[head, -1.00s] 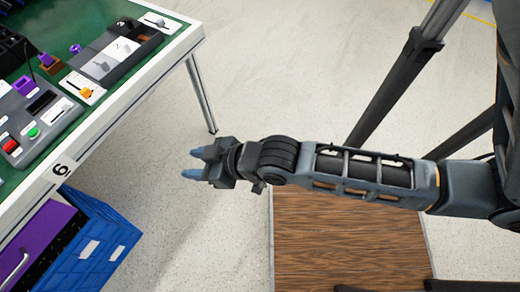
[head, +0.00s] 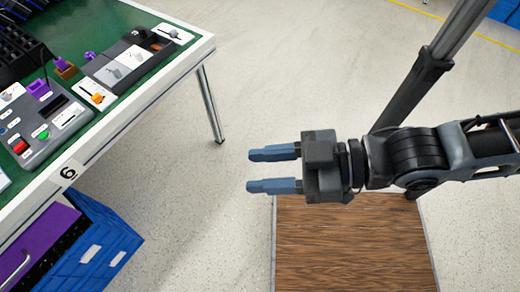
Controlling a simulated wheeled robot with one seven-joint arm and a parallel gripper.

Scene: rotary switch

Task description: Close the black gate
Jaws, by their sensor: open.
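My gripper (head: 250,171) has two blue fingers, held apart with nothing between them. It points left over the floor, right of the table and apart from it. The green-topped table (head: 120,22) stands at the upper left. On it are a grey control panel (head: 70,122) with red and green buttons, white plates with knobs and levers, and a dark grey box (head: 153,42) with a brown recess. I cannot tell for sure which part is the black gate; the dark parts on the table are small in this view.
The table's white edge (head: 135,105) carries a "6" label, and a metal leg (head: 211,105) stands at its corner. A blue crate (head: 100,245) and a purple-topped unit (head: 40,240) sit below. The speckled floor between table and gripper is clear.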

